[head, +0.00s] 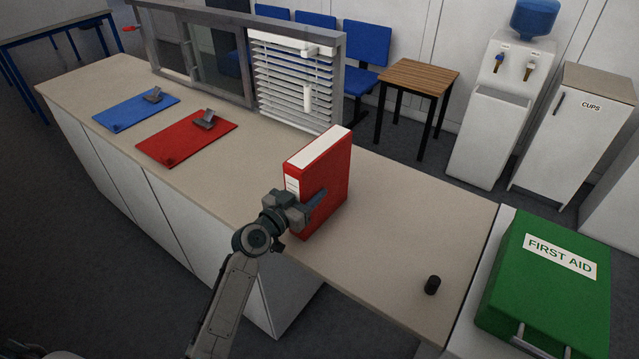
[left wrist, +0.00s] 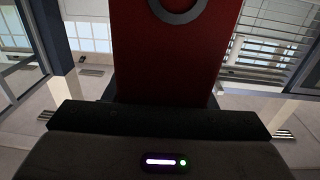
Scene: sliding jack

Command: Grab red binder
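The red binder (head: 331,172) stands upright on the counter, right of the middle in the head view, with its white-topped pages upward and a white label on its spine. My left gripper (head: 312,203) is at the lower part of the spine, with one dark finger lying along the right-hand cover; the other finger is hidden by the binder. In the left wrist view the binder (left wrist: 175,50) fills the middle, with dark finger parts close against both of its sides. The left gripper looks shut on it. My right gripper is not in view.
The counter (head: 400,225) also bears a small black object (head: 432,285), a red mat (head: 180,146) and a blue mat (head: 125,113). A framed window with blinds (head: 285,80) runs behind the binder. A green first aid box (head: 540,290) is at right.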

